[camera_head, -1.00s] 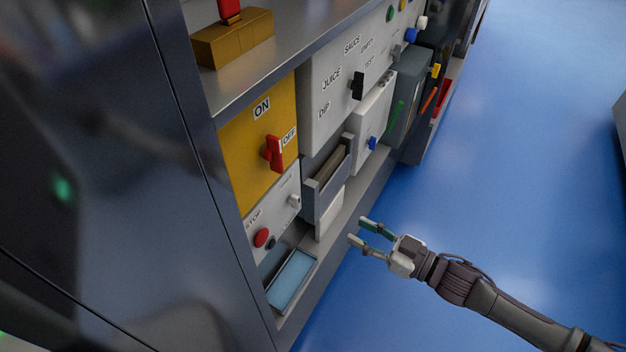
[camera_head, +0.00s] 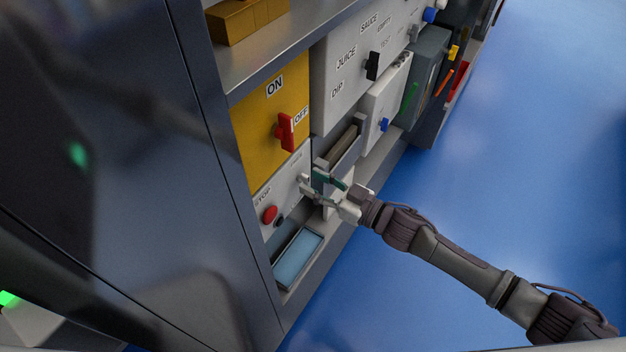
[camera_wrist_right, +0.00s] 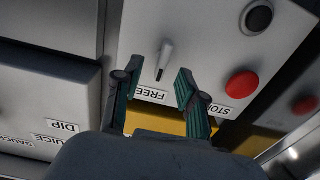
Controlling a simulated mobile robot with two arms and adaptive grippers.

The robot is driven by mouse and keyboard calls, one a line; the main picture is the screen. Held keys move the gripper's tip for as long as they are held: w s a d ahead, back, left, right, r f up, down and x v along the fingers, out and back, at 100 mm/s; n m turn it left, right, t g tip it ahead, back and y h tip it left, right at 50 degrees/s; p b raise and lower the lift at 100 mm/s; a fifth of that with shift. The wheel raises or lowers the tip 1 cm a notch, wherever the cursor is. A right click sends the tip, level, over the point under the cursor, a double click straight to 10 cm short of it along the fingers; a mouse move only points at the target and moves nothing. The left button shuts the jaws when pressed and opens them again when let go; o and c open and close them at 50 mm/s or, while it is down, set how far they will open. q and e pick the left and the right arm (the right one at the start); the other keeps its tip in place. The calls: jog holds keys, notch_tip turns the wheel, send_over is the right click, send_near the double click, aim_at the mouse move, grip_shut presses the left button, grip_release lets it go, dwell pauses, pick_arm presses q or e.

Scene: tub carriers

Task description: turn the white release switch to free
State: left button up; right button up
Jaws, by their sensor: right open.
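The white release switch (camera_wrist_right: 164,60) is a small lever with a dark mark on a pale panel (camera_wrist_right: 205,45). In the right wrist view it lies just beyond and between the fingertips, with no clear contact. A FREE label (camera_wrist_right: 150,94) shows upside down beside it, partly covered by a finger. My right gripper (camera_wrist_right: 153,82) is open and empty, one finger on each side of the switch. In the head view my right gripper (camera_head: 312,183) is at the panel, and its fingers largely mask the switch there. My left gripper is not in view.
A red button (camera_head: 269,214) and a small black button sit on the same panel, marked STOP. A yellow panel (camera_head: 262,125) with a red ON/OFF handle (camera_head: 286,132) is above. A grey drawer (camera_head: 343,143) is to the right, a blue-lined tray (camera_head: 298,256) below.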

jog(key=shift+w+a, duration=0.25)
jog(key=shift+a, duration=0.15)
jog(key=shift+c, duration=0.2)
grip_shut()
jog(key=shift+n, duration=0.3)
jog(key=n, duration=0.2)
jog(key=shift+s+n, duration=0.15)
jog(key=shift+n, duration=0.15)
jog(key=n, duration=0.2)
jog(key=shift+s+a+f+n, duration=0.1)
jog(key=shift+a+n, duration=0.05)
jog(key=shift+n, duration=0.15)
jog(key=n, duration=0.6)
jog(key=shift+s+a+f, duration=0.1)
jog(key=shift+s+f, duration=0.05)
jog(key=shift+f, duration=0.05)
jog(key=shift+b, duration=0.3)
